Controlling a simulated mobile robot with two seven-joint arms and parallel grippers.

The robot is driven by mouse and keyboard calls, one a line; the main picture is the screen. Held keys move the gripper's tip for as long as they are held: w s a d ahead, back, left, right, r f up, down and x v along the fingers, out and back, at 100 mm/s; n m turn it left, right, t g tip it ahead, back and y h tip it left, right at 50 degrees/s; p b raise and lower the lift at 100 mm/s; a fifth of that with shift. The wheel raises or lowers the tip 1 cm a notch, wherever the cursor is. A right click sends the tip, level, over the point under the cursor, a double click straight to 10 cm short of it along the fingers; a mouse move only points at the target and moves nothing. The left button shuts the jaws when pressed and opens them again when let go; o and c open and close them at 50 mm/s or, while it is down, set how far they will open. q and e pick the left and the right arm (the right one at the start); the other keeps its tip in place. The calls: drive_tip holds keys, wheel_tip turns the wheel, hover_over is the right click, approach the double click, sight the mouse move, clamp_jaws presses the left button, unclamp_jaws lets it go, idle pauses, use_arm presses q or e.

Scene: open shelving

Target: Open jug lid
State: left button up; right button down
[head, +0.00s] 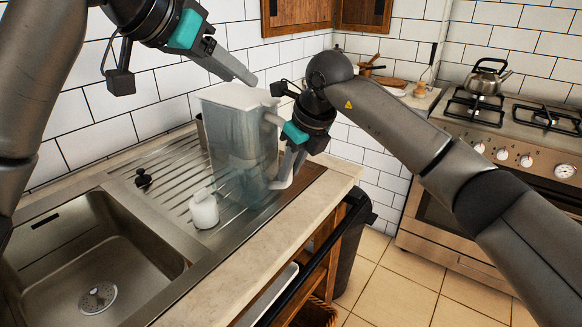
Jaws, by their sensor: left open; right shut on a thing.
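A clear, bluish jug (232,150) stands upright on the ribbed steel drainboard beside the sink. Its white lid (236,96) lies flat across the top and looks closed. The jug's handle (272,119) is on its right side, partly hidden by my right gripper. My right gripper (283,172) comes in from the right and is shut on the handle; the exact contact is partly hidden. My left gripper (243,75) is open and empty, with its fingers just above the lid, near its back edge. I cannot tell whether a fingertip touches the lid.
The sink basin (95,250) is at the left front. A tiled wall is close behind. A stove with a kettle (486,77) is at the right.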

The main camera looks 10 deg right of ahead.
idle(0.7)
use_arm(q)
drive_tip(key=shift+c, duration=1.4)
drive_tip(key=shift+r+m, duration=0.1)
drive_tip(key=shift+m, duration=0.4)
drive_tip(key=shift+c, duration=0.7)
drive_tip(key=m, duration=0.1)
drive_tip(key=m+t, duration=0.1)
drive_tip(key=shift+w+a+r+m, duration=0.1)
drive_tip(key=shift+w+m, duration=0.1)
drive_tip(key=shift+m, duration=0.1)
drive_tip(key=c, duration=0.3)
drive_tip(key=shift+w+m, duration=0.1)
drive_tip(key=shift+m, duration=0.8)
clamp_jaws()
drive_tip(key=m+t+h, duration=0.2)
drive_tip(key=m+h, duration=0.1)
drive_tip(key=m, duration=2.7)
approach(275, 116)
drive_tip(key=shift+m, duration=0.3)
drive_tip(key=shift+x, duration=2.85)
